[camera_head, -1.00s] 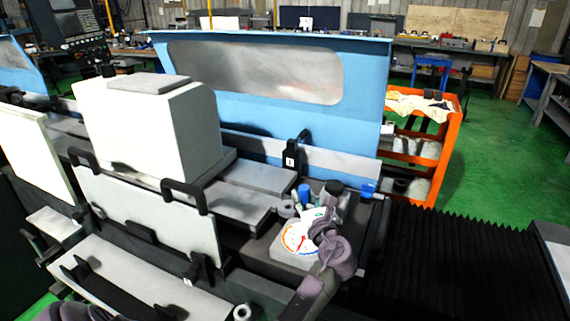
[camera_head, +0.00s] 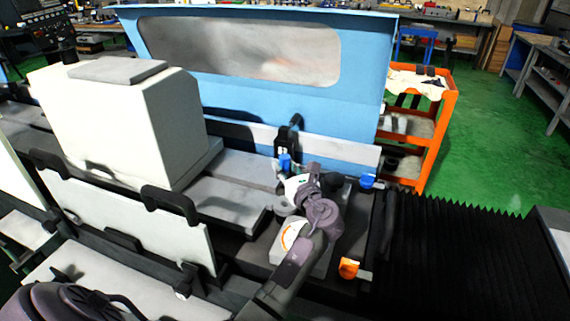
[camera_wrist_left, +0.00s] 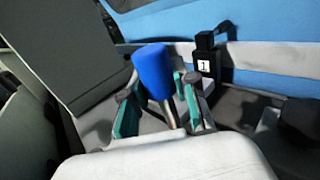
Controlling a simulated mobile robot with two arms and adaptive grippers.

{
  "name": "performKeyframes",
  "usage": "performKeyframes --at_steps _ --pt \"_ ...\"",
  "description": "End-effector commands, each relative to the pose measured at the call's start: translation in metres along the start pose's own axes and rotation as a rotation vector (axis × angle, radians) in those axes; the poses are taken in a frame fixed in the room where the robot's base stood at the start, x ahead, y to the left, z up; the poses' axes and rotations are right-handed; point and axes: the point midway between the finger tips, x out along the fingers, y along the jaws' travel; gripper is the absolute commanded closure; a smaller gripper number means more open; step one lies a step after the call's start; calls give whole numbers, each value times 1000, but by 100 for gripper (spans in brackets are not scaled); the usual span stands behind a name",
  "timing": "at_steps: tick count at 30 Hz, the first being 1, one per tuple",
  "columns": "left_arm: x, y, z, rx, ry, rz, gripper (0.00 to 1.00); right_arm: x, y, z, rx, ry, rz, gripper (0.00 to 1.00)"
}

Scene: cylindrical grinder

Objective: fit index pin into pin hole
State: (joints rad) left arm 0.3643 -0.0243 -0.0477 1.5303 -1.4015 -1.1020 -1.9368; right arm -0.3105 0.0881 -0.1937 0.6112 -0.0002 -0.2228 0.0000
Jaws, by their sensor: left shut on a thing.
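My left gripper (camera_head: 292,181) is shut on the index pin, which has a blue head (camera_head: 285,162). In the left wrist view, the blue head (camera_wrist_left: 152,70) stands above the green-lined fingers (camera_wrist_left: 158,112), tilted in the picture. A short metal shaft (camera_wrist_left: 171,108) shows below the head, and its lower end is hidden. The gripper is over the machine bed, behind the round dial (camera_head: 288,238) and near a dark labelled block (camera_head: 290,138). I cannot make out the pin hole. My right gripper is not in view.
A grey ring (camera_head: 284,204) lies beside the gripper. A blue knob (camera_head: 367,181) and an orange knob (camera_head: 348,268) are on the right side of the bed. A white housing (camera_head: 125,120) stands left and a blue guard (camera_head: 250,105) behind. Black bellows (camera_head: 460,260) lie right.

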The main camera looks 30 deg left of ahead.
Motion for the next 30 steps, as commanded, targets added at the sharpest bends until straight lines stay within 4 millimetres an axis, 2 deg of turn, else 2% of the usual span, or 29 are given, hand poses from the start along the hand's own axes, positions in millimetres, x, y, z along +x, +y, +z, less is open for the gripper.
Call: performKeyframes --at_steps 3,7,18,30 --pt "0 0 -16 3 -1 0 100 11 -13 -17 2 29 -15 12" --pt "0 0 -29 1 -1 0 100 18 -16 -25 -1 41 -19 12" --pt "0 0 -55 1 -1 0 100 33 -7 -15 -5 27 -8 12" --pt "0 0 -57 0 -1 0 100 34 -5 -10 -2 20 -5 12"
